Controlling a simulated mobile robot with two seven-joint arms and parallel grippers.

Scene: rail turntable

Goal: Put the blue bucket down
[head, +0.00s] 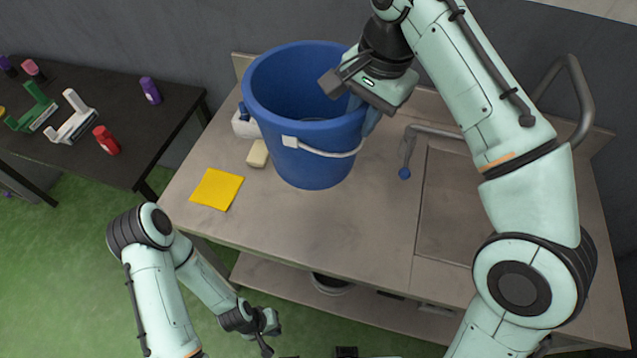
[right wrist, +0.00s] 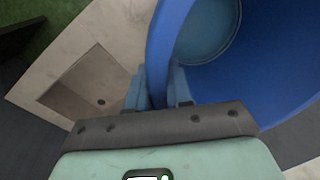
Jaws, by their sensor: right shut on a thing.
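The blue bucket (head: 305,145), with a white handle hanging down its front, is upright over the left part of the metal sink counter (head: 300,225). I cannot tell whether its base touches the counter. My right gripper (head: 362,108) is shut on the bucket's right rim; in the right wrist view its blue fingers (right wrist: 158,88) sit on either side of the bucket wall (right wrist: 185,75). My left gripper (head: 268,330) is low in front of the counter, away from the bucket; its finger gap is too small to tell.
A yellow cloth (head: 217,189), a beige sponge (head: 258,154) and a white bottle (head: 243,122) lie left of the bucket. A tap (head: 410,145) and sink basin (head: 450,200) are to the right. The counter front is clear. A dark table (head: 150,125) with several items stands left.

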